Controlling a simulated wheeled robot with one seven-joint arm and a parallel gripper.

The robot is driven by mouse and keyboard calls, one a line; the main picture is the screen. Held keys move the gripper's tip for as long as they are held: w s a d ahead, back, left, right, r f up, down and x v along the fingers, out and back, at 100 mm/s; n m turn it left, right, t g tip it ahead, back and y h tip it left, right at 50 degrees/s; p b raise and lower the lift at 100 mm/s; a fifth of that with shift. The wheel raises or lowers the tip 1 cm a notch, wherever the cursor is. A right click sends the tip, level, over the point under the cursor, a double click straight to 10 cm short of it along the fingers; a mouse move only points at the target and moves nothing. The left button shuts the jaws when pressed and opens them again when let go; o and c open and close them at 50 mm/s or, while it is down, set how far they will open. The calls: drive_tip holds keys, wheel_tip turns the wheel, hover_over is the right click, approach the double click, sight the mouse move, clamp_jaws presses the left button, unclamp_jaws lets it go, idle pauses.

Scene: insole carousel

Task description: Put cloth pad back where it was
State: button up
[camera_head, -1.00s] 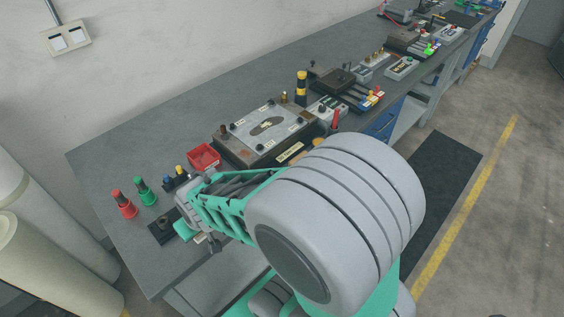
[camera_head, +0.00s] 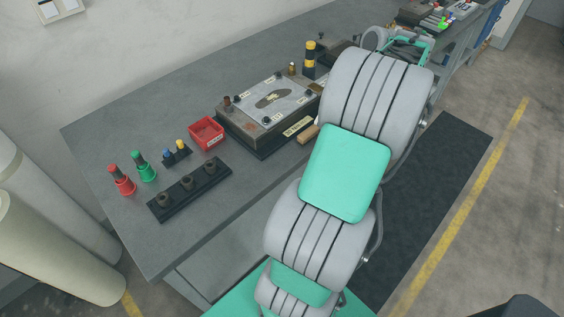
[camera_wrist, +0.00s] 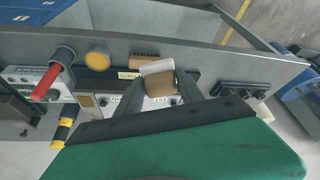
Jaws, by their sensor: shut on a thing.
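The cloth pad (camera_wrist: 157,69), a small roll with a whitish top and a tan-brown lower part, sits between the fingers of my gripper (camera_wrist: 161,84) in the wrist view. The fingers are shut on it, and it is held up over the bench. I cannot tell the pad's former place from these frames.
The grey bench (camera_head: 120,120) holds a metal plate fixture (camera_head: 270,98), a red bin (camera_head: 207,133), a black three-socket rack (camera_head: 188,190), and red (camera_head: 122,181) and green (camera_head: 145,167) bottles. A wooden block (camera_head: 308,134) lies by the fixture.

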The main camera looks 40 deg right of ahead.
drive_tip(key=shift+s+d, duration=0.35)
drive_tip(key=shift+s, duration=0.15)
drive_tip(key=w+a+f, duration=0.3)
drive_tip(key=w+a, duration=0.1)
drive_tip(key=a, duration=0.3)
drive_tip(key=p, duration=0.2)
hover_over(279, 158)
drive_tip(key=s, duration=0.1)
wheel_tip(279, 158, down, 7)
drive_tip(key=shift+s+d, duration=0.1)
drive_tip(key=shift+d, duration=0.05)
drive_tip(key=shift+d+f, duration=0.15)
drive_tip(key=shift+f, duration=1.3)
drive_tip(key=o, duration=1)
drive_tip(key=shift+r+p, duration=0.1)
drive_tip(key=shift+p, duration=0.2)
